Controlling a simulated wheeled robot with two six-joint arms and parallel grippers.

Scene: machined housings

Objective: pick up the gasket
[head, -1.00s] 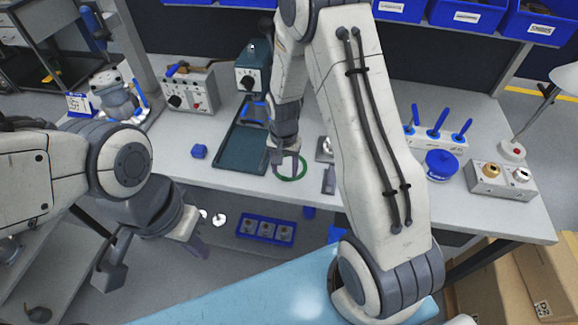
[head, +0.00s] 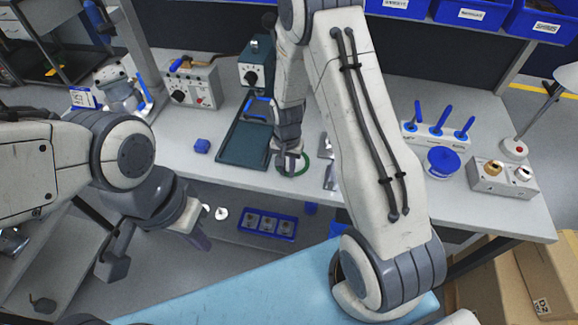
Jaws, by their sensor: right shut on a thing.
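The gasket (head: 306,167) is a thin green ring at the front part of the workbench, right of the dark green press base. My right gripper (head: 289,163) points down over the ring and is shut on it; the fingers hide part of the ring. I cannot tell whether the ring is clear of the bench top. My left gripper (head: 198,236) hangs in front of the bench at the lower left, away from the gasket. Its fingertips are too small and dark to tell whether they are apart.
A metal part (head: 330,175) lies right of the ring, partly behind my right arm. A blue tray (head: 268,224) with several parts sits below the bench front.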

